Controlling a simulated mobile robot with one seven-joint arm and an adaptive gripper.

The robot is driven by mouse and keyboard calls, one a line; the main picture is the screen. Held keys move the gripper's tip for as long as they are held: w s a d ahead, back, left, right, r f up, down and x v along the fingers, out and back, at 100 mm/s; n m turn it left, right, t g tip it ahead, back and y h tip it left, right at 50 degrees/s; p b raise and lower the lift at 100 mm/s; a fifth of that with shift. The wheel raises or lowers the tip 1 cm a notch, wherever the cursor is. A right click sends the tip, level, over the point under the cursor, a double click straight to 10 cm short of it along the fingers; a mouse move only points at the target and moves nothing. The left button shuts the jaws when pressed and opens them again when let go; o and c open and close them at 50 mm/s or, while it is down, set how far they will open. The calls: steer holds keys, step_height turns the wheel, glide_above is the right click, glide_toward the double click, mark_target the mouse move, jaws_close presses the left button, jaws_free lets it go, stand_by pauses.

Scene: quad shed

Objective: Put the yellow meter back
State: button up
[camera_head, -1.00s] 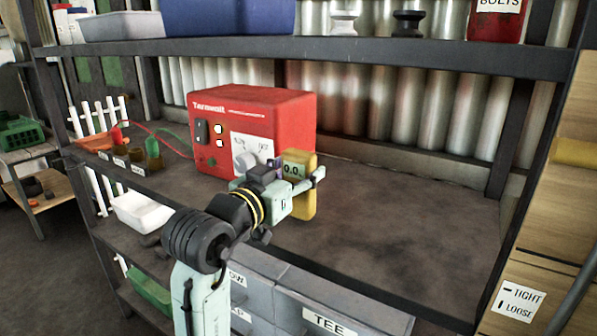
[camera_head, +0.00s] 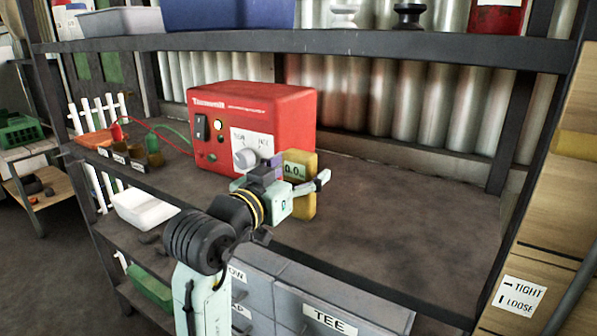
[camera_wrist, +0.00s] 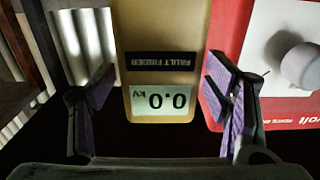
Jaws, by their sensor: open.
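The yellow meter (camera_head: 306,200) is upright beside the right front of the red box (camera_head: 255,115), over the middle shelf (camera_head: 400,220). I cannot tell whether its base touches the shelf. In the wrist view the meter (camera_wrist: 165,50) shows a "FAULT FINDER" label and a "0.0 kV" display, upside down. My gripper (camera_head: 300,184) is at the meter's front. In the wrist view my gripper (camera_wrist: 158,98) is open, with one purple-padded finger on each side of the meter. A gap shows at the left finger; the right finger is close to the meter's edge.
The red box has a white knob (camera_head: 246,158) close to my gripper's left. Small labelled bins (camera_head: 130,156) stand at the shelf's left end. An upper shelf (camera_head: 330,50) runs overhead. The middle shelf is clear to the right. Grey drawers (camera_head: 330,300) sit below.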

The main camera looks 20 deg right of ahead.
steer(key=shift+r+p, duration=0.35)
steer(key=shift+r, duration=0.05)
steer(key=b+v, duration=0.1)
steer(key=v, duration=1.1)
steer(key=shift+b, duration=0.4)
